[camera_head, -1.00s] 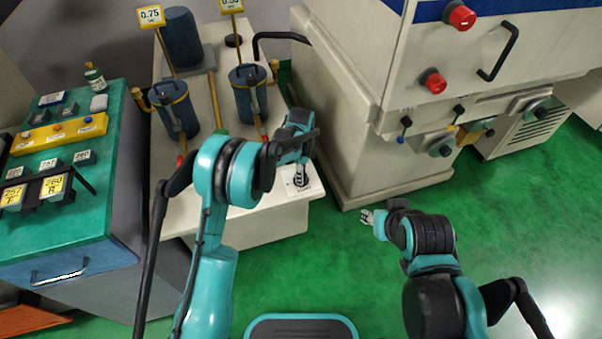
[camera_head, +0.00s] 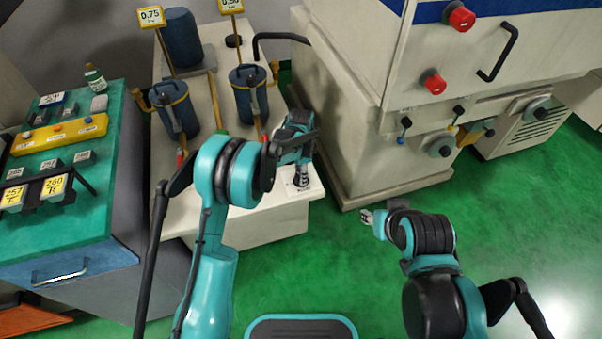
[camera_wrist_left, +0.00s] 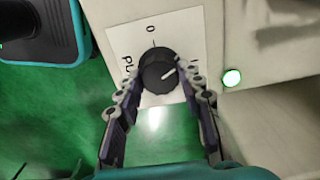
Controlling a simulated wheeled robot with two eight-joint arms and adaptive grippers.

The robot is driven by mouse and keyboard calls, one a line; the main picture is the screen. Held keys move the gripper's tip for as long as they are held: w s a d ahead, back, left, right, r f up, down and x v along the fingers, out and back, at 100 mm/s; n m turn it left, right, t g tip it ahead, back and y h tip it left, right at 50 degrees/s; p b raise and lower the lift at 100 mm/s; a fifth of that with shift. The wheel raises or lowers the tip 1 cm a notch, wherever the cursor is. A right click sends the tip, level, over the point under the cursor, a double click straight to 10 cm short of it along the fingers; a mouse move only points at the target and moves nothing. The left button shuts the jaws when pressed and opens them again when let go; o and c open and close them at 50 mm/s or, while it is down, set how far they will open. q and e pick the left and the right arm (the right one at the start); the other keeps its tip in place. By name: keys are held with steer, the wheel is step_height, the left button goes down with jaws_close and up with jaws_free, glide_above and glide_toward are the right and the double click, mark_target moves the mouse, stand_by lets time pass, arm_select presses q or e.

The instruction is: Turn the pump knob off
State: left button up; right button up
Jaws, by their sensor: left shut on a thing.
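The pump knob (camera_wrist_left: 157,70) is round and black with a white pointer line. It sits on a white label plate (camera_wrist_left: 125,42) with a "0" at the top in the left wrist view. The pointer slants up to the right, towards the plate's right-hand mark, not at the "0". My left gripper (camera_wrist_left: 163,85) is shut on the knob, with one finger on each side. In the head view my left gripper (camera_head: 301,176) reaches down onto the plate at the machine's front corner and hides most of the knob. My right gripper (camera_head: 367,217) hangs over the green floor, away from the knob.
A lit green lamp (camera_wrist_left: 232,77) sits beside the label plate. Two blue canisters (camera_head: 175,110) with yellow fittings stand on the pale unit behind. A green-topped cabinet (camera_head: 75,225) is at left. A large machine (camera_head: 345,110) stands at right.

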arm_select(q)
steer(key=n, duration=1.2)
steer(key=shift+n, duration=0.3)
stand_by(0.4)
steer(key=o, duration=1.2)
steer(key=shift+c, duration=0.2)
step_height(320, 180, up, 12)
